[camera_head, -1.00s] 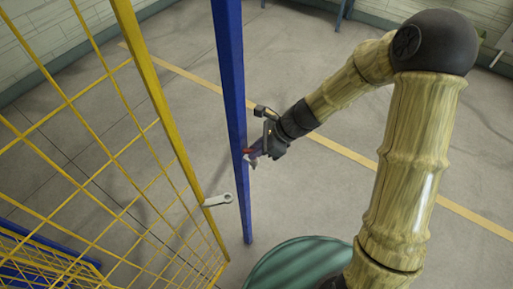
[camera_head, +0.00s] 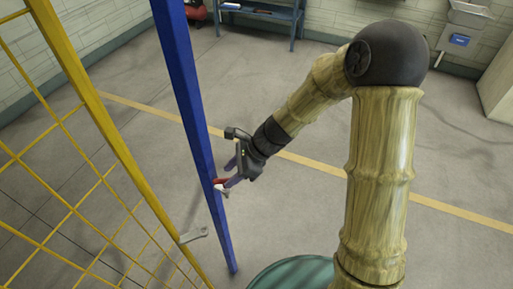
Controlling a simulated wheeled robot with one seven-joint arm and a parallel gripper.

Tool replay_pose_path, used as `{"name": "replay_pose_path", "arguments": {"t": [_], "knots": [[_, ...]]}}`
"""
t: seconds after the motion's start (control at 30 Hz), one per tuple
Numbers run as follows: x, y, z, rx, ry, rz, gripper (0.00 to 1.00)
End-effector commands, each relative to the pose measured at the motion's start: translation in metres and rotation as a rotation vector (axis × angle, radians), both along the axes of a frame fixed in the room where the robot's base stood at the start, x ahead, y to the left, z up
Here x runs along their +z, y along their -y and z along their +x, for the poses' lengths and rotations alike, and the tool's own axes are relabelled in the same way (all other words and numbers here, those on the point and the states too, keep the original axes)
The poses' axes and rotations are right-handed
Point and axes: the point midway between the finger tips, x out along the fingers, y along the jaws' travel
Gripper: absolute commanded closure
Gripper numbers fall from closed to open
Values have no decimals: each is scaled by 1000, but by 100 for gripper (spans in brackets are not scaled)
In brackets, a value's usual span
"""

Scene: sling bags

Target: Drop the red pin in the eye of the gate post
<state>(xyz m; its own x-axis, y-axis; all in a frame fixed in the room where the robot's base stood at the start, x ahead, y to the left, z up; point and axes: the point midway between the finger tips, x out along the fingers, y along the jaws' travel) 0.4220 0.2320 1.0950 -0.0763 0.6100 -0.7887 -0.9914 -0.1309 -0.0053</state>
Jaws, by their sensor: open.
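The blue gate post (camera_head: 188,95) stands upright left of centre. A small pale fitting (camera_head: 221,189), apparently the eye, sticks out from its right side. The red pin (camera_head: 219,181) shows as a small red spot at the fitting, close against the post. It is too small to tell how deep the pin sits. My gripper (camera_head: 231,176) is beside the post, to the right of the pin. Its purple-grey fingers are open and reach toward the pin; the near finger partly covers that spot. I cannot tell whether a finger touches the pin.
A yellow mesh gate (camera_head: 92,100) stands on the left, with a grey latch plate (camera_head: 194,234) pointing at the post. A green round thing (camera_head: 290,272) is at the bottom. A blue bench (camera_head: 262,12) is at the back.

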Motion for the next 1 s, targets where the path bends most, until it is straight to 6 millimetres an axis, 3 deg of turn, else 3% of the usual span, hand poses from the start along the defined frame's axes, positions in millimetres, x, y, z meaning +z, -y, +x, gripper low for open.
{"name": "replay_pose_path", "arguments": {"t": [0.6,0.8,1.0], "knots": [[96,75,10,-4,4,-1,59],[113,87,11,-1,1,0,59],[115,89,11,-1,-1,0,59]]}}
